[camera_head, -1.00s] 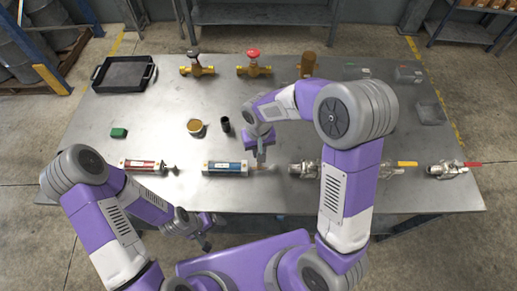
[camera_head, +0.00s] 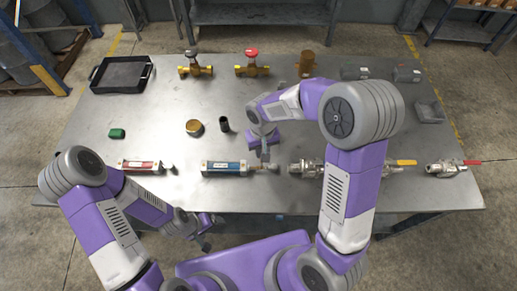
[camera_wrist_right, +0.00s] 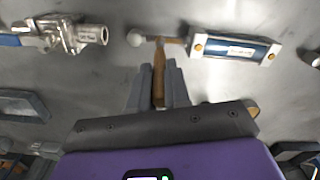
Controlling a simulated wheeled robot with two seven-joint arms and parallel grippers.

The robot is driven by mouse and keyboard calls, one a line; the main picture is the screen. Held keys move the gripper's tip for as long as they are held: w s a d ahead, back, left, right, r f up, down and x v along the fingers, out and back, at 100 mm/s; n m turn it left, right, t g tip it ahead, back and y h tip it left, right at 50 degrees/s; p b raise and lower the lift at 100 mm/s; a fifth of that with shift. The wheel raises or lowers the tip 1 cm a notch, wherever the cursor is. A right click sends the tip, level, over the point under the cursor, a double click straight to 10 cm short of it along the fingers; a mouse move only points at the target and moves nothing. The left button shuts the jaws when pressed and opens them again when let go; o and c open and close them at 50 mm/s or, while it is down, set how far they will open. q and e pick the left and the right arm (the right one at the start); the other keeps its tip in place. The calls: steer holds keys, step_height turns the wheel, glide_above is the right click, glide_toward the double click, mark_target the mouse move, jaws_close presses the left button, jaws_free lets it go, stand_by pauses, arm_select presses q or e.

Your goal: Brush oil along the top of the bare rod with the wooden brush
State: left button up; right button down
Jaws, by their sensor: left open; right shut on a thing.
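A blue cylinder (camera_head: 226,168) lies on the bench, with its thin rod sticking out to the right and ending in a pale ball (camera_head: 273,167). In the right wrist view, the blue cylinder (camera_wrist_right: 236,47) is at the upper right and the pale ball (camera_wrist_right: 134,39) left of it. My right gripper (camera_head: 265,157) is shut on the wooden brush (camera_wrist_right: 159,78), whose head reaches the rod between ball and cylinder; I cannot tell whether it touches. A red cylinder (camera_head: 142,166) with a short rod lies further left. My left gripper (camera_head: 206,244) is open and empty, in front of the bench.
A gold tin (camera_head: 194,127) and dark cup (camera_head: 224,124) stand behind the blue cylinder. Metal valves (camera_head: 303,168) lie to its right. Brass valves (camera_head: 252,67) and a black tray (camera_head: 122,75) are at the back; a green block (camera_head: 117,133) is at left.

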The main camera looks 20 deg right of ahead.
steer(key=shift+d, duration=0.2)
steer(key=shift+a, duration=0.2)
steer(key=shift+w+a, duration=0.15)
steer(key=shift+a, duration=0.6)
steer(key=shift+a+f, duration=0.1)
steer(key=shift+w+a, duration=0.25)
steer(key=shift+a, duration=0.55)
steer(key=shift+d, duration=0.15)
steer(key=shift+s+d, duration=0.2)
steer(key=shift+d, duration=0.6)
